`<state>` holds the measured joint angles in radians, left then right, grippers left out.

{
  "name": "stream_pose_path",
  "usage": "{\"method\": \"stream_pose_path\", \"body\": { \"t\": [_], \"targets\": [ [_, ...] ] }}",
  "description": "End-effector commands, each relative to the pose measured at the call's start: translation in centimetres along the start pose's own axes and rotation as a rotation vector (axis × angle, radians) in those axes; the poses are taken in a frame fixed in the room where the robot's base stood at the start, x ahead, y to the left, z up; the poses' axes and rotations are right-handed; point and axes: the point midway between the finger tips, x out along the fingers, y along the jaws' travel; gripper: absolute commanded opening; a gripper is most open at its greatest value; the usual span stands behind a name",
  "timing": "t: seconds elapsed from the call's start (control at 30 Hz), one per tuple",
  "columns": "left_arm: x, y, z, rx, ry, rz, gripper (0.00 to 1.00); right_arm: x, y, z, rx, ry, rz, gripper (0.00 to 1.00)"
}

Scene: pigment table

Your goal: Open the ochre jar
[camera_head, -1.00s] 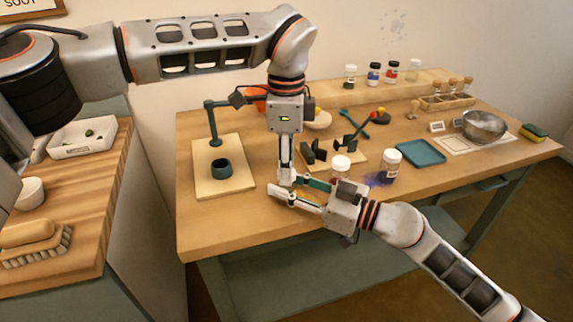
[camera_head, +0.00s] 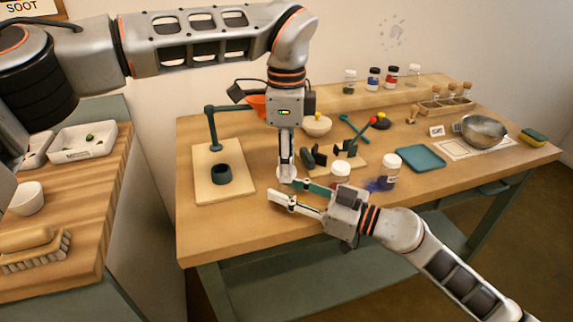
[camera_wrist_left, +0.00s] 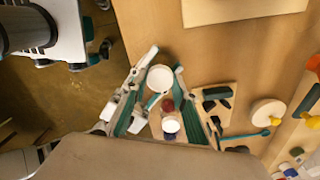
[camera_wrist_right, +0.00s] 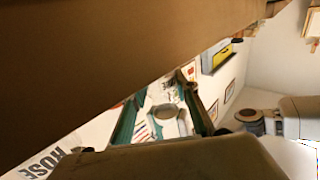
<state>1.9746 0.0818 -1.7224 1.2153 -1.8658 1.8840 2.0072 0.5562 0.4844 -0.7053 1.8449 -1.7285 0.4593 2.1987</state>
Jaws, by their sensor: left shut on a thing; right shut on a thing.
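A white round lid (camera_wrist_left: 160,78) shows between the teal fingers of my left gripper (camera_wrist_left: 163,88) in the left wrist view. In the head view my left gripper (camera_head: 287,180) points straight down, shut on this lid (camera_head: 282,172). My right gripper (camera_head: 298,194) comes in from the right just below it, shut around the jar's place. The ochre jar's body is largely hidden by the fingers. I cannot tell whether lid and jar touch. In the right wrist view the fingers of my right gripper (camera_wrist_right: 163,118) flank a greyish round shape.
A teal tray (camera_head: 420,158) lies right. The table's front left is clear.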

Motion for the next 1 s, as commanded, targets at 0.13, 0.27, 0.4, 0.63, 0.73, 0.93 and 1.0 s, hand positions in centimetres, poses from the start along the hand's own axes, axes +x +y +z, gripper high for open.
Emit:
{"method": "stream_pose_path", "body": {
  "t": [0.13,0.27,0.4,0.63,0.73,0.93,1.0],
  "targets": [
    [0.0,0.0,0.0,0.0,0.0,0.0,0.02,0.0,0.0,0.0,0.0,0.0,0.0,0.0],
    [-0.1,0.0,0.0,0.0,0.0,0.0,0.02,0.0,0.0,0.0,0.0,0.0,0.0,0.0],
    [-0.6,0.0,0.0,-0.001,0.0,-0.002,0.02,0.0,0.0,0.0,0.0,0.0,0.0,0.0],
    [-3.3,-0.1,0.0,-0.002,-0.001,-0.003,0.02,0.0,0.0,0.0,0.0,0.0,0.0,0.0],
    [-4.0,0.0,0.0,-0.002,0.0,-0.001,0.02,0.0,0.0,0.0,0.0,0.0,0.0,0.0],
    [-4.0,0.0,0.0,-0.001,0.0,0.0,0.02,0.0,0.0,0.0,0.0,0.0,0.0,0.0],
    [-4.0,0.0,0.0,-0.001,0.0,0.0,0.02,0.0,0.0,0.0,0.0,0.0,0.0,0.45]
  ]
}}
